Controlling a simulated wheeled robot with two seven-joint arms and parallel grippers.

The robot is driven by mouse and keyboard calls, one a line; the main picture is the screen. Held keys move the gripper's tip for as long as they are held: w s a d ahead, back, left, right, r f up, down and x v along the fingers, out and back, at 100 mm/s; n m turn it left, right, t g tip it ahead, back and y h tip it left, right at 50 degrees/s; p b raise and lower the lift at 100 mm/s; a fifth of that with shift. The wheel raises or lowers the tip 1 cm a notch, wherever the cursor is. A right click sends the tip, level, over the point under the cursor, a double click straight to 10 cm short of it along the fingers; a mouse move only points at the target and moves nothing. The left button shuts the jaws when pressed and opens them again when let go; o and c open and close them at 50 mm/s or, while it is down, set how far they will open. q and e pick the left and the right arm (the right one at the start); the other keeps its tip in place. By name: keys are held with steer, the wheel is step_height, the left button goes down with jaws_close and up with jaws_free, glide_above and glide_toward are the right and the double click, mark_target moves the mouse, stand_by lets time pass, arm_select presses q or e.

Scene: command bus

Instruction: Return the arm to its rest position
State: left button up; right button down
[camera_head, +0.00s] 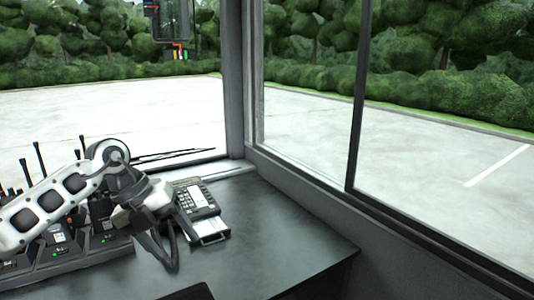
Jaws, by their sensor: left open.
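My left arm (50,208) comes in from the left, white with dark joints, and reaches over the desk. My left gripper (163,248) points down at the desk, beside and just left of the desk phone. Its dark fingers are open, and I see nothing between them. Whether the fingertips touch the desk I cannot tell. My right gripper is not in view.
A desk phone (197,198) with a keypad stands by the window. Several handheld radios (100,212) with antennas stand in chargers at left, partly hidden by my arm. The dark desk (265,240) is clear to the right. Window frames (357,100) bound the far and right sides.

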arm_select(q)
steer(key=s+d+n+t+h, duration=0.1)
steer(key=s+d+n+h, duration=0.1)
steer(key=s+d+h, duration=0.6)
steer(key=s+d+n+t+h, duration=0.1)
steer(key=s+d+h, duration=0.1)
steer(key=d+h, duration=0.65)
steer(key=a+f+n+t+y, duration=0.3)
steer(key=f+n+t+y, duration=0.3)
steer(key=n, duration=0.5)
steer(key=a+f+n+t+y, duration=0.35)
steer(key=n+t+y, duration=0.4)
steer(key=n, duration=0.35)
steer(key=s+a+f+n+g+y, duration=0.2)
steer(key=s+f+n, duration=0.1)
steer(key=s+f, duration=0.3)
steer(key=s+a+f+n+g+y, duration=0.2)
steer(key=s+a+f+n+g, duration=0.1)
steer(key=s+f, duration=0.4)
steer(key=shift+s+a+f+n+g+y, duration=0.2)
steer(key=shift+f+n+g+y, duration=0.1)
steer(key=shift+f+n+g, duration=0.1)
